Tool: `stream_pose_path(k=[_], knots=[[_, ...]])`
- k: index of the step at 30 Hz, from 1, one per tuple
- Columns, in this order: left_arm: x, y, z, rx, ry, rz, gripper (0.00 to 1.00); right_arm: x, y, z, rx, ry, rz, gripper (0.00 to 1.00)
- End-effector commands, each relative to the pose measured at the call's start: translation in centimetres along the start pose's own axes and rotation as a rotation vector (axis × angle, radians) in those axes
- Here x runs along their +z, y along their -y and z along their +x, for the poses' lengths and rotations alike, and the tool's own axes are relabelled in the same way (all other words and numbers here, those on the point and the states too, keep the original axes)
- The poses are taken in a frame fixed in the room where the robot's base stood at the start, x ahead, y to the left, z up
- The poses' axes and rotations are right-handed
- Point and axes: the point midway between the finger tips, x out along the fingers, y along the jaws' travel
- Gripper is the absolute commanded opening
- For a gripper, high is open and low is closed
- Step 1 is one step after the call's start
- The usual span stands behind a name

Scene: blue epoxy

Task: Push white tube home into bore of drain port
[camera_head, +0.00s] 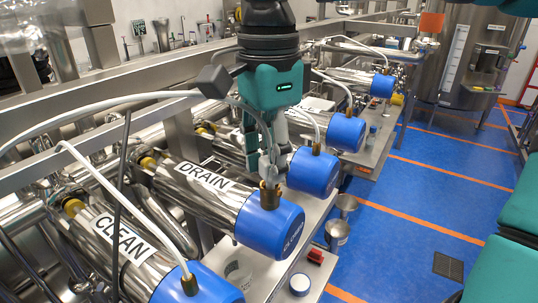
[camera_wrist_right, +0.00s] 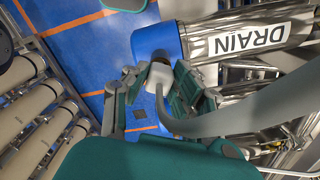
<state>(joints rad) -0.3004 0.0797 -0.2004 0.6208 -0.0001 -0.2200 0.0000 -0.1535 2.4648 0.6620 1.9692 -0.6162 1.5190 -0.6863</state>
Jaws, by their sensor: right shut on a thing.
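The white tube (camera_head: 110,98) arcs in from the left and drops to my right gripper (camera_head: 268,172), which is shut on it near its end. The drain port, a brass fitting (camera_head: 269,197), stands on the blue cap (camera_head: 270,226) of the steel cylinder labelled DRAIN. My fingertips are right above the port. The tube's end is hidden by the fingers, so I cannot tell how far it is in the bore. In the right wrist view the tube (camera_wrist_right: 235,115) runs into the fingers (camera_wrist_right: 150,80), with the blue cap (camera_wrist_right: 160,42) behind them. My left gripper is not in view.
The CLEAN cylinder (camera_head: 120,245), with its own tube, lies in front. More blue-capped cylinders with tubes (camera_head: 347,132) stand behind. A steel rail (camera_head: 130,77) runs across behind the ports. Steel cups (camera_head: 337,232) and a red piece (camera_head: 316,256) are on the right. The blue floor (camera_head: 430,200) is mostly clear.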

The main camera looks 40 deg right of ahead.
Motion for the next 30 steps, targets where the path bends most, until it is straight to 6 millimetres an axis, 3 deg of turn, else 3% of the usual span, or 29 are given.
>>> stream_pose_path(k=[8,9,15,23,30], knots=[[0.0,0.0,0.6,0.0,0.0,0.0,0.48,0.0,0.0,0.7,0.0,0.0,0.0,0.0],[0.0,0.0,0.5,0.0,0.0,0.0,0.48,0.0,0.0,0.7,0.0,0.0,0.0,0.27],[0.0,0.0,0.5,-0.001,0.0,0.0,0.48,0.0,0.0,0.6,0.0,0.001,0.0,0.52],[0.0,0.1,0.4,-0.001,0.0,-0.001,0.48,0.0,0.0,0.5,0.0,0.0,0.0,0.52],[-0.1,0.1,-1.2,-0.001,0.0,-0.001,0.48,0.0,0.0,-1.3,-0.001,0.0,0.0,0.52]])
